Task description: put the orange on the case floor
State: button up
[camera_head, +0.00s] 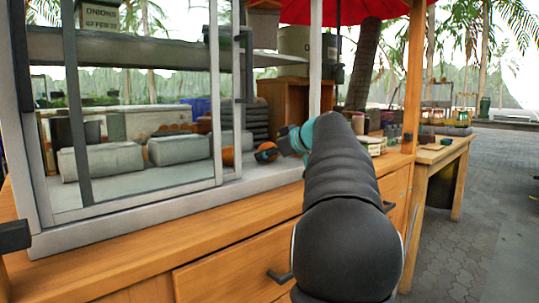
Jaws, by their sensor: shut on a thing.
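The orange (264,146) is small in the view, at the open right side of the glass case (130,200). My gripper (269,153) is shut on it, with dark fingers covering part of the fruit. The gripper and orange are above the pale case floor (262,178), near the front edge. Whether the orange touches the floor I cannot tell. My dark arm hides the area to the right of the gripper.
Another round orange shape (227,157) shows at the glass edge, perhaps a reflection. Grey blocks (102,160) stand behind the glass. A stack of dark trays (256,122) and a wooden box (283,104) are behind. A white post (315,75) rises near my arm.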

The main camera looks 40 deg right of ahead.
jog(key=shift+f, duration=0.1)
jog(key=o, duration=1.2)
jog(key=shift+r, duration=0.2)
jog(key=v, duration=1.2)
